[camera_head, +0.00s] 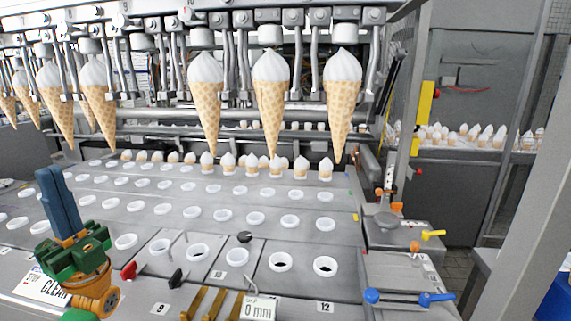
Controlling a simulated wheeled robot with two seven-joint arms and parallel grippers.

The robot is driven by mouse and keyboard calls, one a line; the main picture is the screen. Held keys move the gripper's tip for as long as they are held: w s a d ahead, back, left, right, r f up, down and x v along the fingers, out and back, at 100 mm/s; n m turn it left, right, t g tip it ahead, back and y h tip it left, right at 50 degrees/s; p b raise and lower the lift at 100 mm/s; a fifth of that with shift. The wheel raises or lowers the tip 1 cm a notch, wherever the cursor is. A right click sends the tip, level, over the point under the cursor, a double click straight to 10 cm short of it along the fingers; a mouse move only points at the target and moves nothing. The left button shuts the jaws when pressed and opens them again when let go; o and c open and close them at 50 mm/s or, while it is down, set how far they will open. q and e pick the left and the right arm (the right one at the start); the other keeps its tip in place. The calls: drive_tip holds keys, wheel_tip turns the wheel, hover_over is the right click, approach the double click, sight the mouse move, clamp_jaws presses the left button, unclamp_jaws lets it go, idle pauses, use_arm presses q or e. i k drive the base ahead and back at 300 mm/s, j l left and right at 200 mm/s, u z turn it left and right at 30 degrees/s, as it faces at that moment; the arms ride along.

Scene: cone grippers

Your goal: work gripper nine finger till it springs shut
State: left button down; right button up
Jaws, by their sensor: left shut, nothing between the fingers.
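A row of overhead cone grippers holds wrapped cones with white tops, such as the cone (205,95) left of centre. Between it and the cones further left, one cone gripper (142,62) hangs with no cone; its fingers are too small to tell open or shut. A number on the rail above it is hard to read. A label 9 (160,308) is on the front plate below. My left gripper (50,178) is at the lower left, blue fingers shut, empty and pointing up, well below the cone grippers and apart from them. My right gripper is not in view.
A slatted conveyor with white cup rings (197,252) fills the middle. A red-handled lever (128,271) and a black-handled lever (176,279) stand near my left gripper. A "0 mm" tag (258,307) and blue handle (408,297) are at the front. More cones (465,132) stand back right.

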sight(117, 33)
drive_tip(key=k, duration=0.9)
